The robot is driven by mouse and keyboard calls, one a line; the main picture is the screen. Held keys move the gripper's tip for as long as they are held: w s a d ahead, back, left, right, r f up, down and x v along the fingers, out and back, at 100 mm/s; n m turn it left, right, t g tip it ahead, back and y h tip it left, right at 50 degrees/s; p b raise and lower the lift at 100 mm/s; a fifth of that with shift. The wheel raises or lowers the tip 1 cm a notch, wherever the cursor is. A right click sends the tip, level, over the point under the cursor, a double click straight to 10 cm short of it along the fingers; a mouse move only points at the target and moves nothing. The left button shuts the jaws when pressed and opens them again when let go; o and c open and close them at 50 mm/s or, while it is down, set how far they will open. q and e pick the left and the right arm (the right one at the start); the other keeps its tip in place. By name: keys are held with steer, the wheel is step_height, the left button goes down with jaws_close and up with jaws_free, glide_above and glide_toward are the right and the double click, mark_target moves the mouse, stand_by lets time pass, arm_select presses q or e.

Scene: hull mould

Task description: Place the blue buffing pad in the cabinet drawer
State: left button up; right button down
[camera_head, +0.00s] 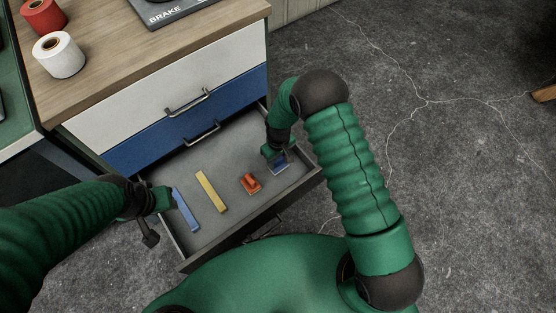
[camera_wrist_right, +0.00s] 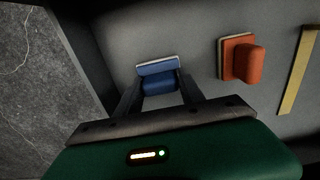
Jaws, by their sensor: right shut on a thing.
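The blue buffing pad (camera_head: 281,167) is inside the open bottom drawer (camera_head: 229,238), near its right end. It has a pale base and a blue handle, and it shows between my fingers in the right wrist view (camera_wrist_right: 158,78). My right gripper (camera_head: 274,157) is shut on its handle; I cannot tell whether the pad touches the drawer floor. My left gripper (camera_head: 172,194) is at the drawer's left end, beside a long blue bar (camera_head: 186,211). Its fingers are too small and dark to read.
An orange pad (camera_head: 250,183) and a yellow bar (camera_head: 211,191) lie in the drawer. The cabinet's blue drawer (camera_head: 150,134) and white drawer (camera_head: 140,97) above are shut. Red (camera_head: 42,15) and white (camera_head: 59,55) rolls stand on the wooden top.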

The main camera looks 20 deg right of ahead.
steer(key=shift+a+f, duration=0.1)
steer(key=shift+a, duration=0.05)
steer(key=c, duration=0.7)
jaws_free()
step_height(320, 180, up, 11)
steer(key=p, duration=0.5)
step_height(320, 180, up, 13)
steer(key=m+t, duration=0.2)
glide_above(278, 159)
steer(key=s+d, duration=0.3)
steer(key=s, duration=0.4)
steer(key=s+r, duration=0.1)
steer(key=s, duration=0.1)
steer(key=s+d+r+m, duration=0.1)
steer(key=s+r, duration=0.1)
steer(key=s, duration=0.1)
steer(key=s+d+r+m, duration=0.1)
steer(key=s, duration=0.2)
steer(key=shift+r+t, duration=0.3)
